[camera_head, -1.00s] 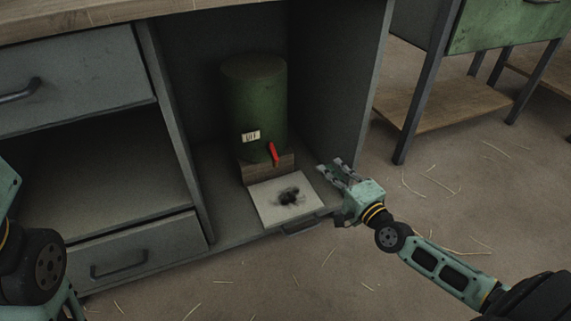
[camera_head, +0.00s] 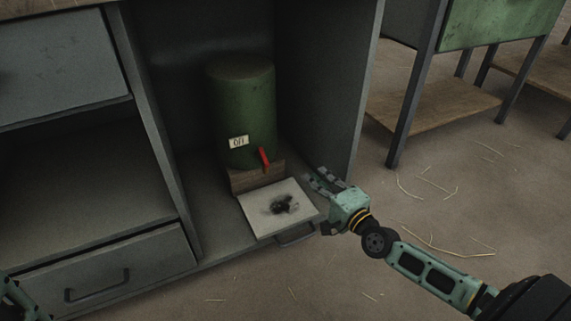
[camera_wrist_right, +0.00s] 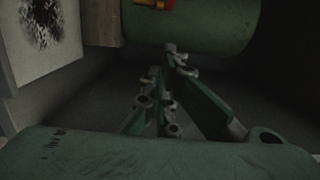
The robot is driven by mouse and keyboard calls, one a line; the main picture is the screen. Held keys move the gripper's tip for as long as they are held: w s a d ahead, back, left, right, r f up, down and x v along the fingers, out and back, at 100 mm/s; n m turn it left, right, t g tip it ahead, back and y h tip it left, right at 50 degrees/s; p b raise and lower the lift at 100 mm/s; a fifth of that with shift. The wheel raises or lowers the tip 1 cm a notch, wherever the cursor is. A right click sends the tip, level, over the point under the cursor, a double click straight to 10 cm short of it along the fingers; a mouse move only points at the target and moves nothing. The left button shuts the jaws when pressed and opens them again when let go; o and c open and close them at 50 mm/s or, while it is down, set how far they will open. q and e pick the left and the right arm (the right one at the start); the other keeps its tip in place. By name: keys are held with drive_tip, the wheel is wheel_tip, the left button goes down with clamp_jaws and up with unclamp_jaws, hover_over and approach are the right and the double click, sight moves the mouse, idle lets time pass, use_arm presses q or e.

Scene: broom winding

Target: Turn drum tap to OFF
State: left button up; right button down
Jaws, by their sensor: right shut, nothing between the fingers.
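A green drum (camera_head: 241,108) stands on a wooden block (camera_head: 256,176) in the open cabinet bay. It carries a white label (camera_head: 239,142) whose text is too small to read surely. The red tap handle (camera_head: 264,159) sits low on the drum's front, slanting slightly. My right gripper (camera_head: 312,178) is shut and empty, to the right of the tap and apart from it, near the bay's right wall. In the right wrist view the fingers (camera_wrist_right: 172,58) point toward the drum (camera_wrist_right: 200,25), with part of the red tap (camera_wrist_right: 155,4) at the top edge.
A pale board with a dark stain (camera_head: 259,219) lies before the block. The cabinet's right wall (camera_head: 327,85) stands close to my right gripper. A drawer (camera_head: 120,262) is at lower left. Floor with straw is open at right, before a green-fronted workbench (camera_head: 508,22).

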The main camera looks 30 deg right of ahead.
sight(264, 159)
drive_tip(key=w+a, duration=0.5)
drive_tip(key=w, duration=0.4)
drive_tip(key=shift+w, duration=0.35)
